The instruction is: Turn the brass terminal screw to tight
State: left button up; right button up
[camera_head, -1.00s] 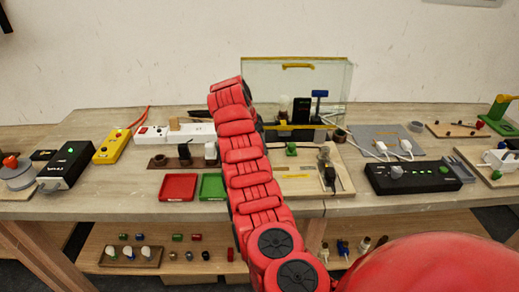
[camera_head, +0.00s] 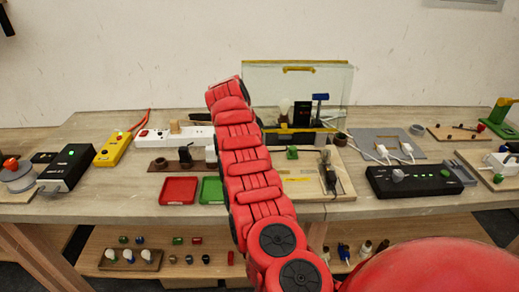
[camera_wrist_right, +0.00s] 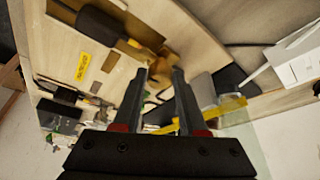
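The brass terminal screw cannot be made out in either view. A pale wooden board (camera_head: 342,184) with a yellow label strip and a black-handled item (camera_head: 330,178) lies right of my right arm in the head view. The right wrist view shows a pale board with a yellow label (camera_wrist_right: 83,65) and a dark-handled item (camera_wrist_right: 100,25). My right gripper (camera_wrist_right: 160,72) is open, its two dark fingers apart with nothing held between them, above the work surface. In the head view my red arm hides it. My left gripper is not in view.
A clear case with a yellow handle (camera_head: 298,69) stands at the back. A red tray (camera_head: 178,190) and a green tray (camera_head: 211,189) lie left of my arm. A black control box (camera_head: 410,182) is at right, and a white power strip (camera_head: 160,137) at back left.

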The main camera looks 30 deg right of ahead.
jog(key=o, duration=0.4)
jog(key=shift+c, duration=0.2)
jog(key=shift+a+r, duration=0.1)
jog(key=shift+r, duration=0.1)
jog(key=p+v, duration=0.5)
jog(key=v, duration=1.2)
jog(key=shift+f, duration=0.1)
